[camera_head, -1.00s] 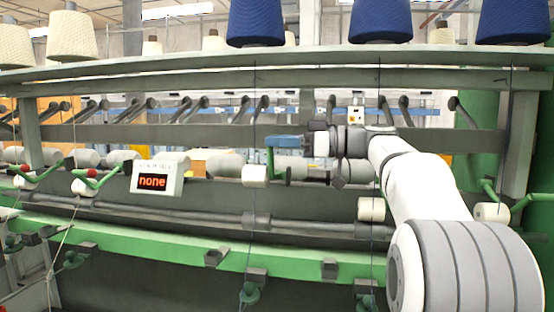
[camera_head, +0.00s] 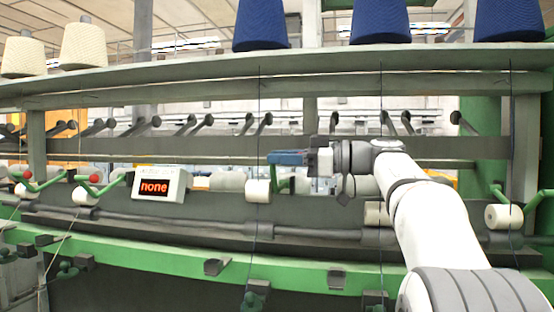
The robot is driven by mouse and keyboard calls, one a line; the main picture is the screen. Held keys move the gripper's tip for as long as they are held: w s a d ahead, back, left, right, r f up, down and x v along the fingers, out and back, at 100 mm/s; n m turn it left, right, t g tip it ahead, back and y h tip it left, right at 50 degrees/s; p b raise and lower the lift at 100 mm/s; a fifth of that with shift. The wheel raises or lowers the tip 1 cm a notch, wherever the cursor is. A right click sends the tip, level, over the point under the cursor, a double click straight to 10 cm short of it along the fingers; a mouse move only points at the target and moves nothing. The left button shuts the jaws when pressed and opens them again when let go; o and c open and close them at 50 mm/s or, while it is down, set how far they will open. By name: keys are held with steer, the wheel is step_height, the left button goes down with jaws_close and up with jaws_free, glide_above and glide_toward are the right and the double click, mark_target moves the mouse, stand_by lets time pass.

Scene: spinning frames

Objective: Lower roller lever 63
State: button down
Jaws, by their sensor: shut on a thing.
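My gripper (camera_head: 288,158) has blue fingers and reaches in from the right at the middle of the machine. It is shut on a green roller lever (camera_head: 283,184), just above and right of a white roller (camera_head: 257,190). Only a short, raised piece of this lever shows below the fingers; its tip is hidden by the gripper. No number 63 can be read on it.
A display box (camera_head: 160,186) reading "none" stands left of the roller. Other green levers with red knobs (camera_head: 95,178) are at far left. A green rail (camera_head: 190,262) runs along the front. Blue yarn cones (camera_head: 380,22) stand on the shelf above. Thin yarns hang down near the gripper.

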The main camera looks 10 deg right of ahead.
steer(key=shift+w+d+f, duration=0.1)
steer(key=shift+f, duration=0.05)
steer(key=c, duration=1.5)
jaws_free()
steer(key=shift+w+d, duration=0.1)
steer(key=shift+d, duration=0.1)
steer(key=shift+o, duration=0.3)
steer(key=shift+a, duration=0.1)
step_height(320, 180, up, 10)
steer(key=p, duration=0.3)
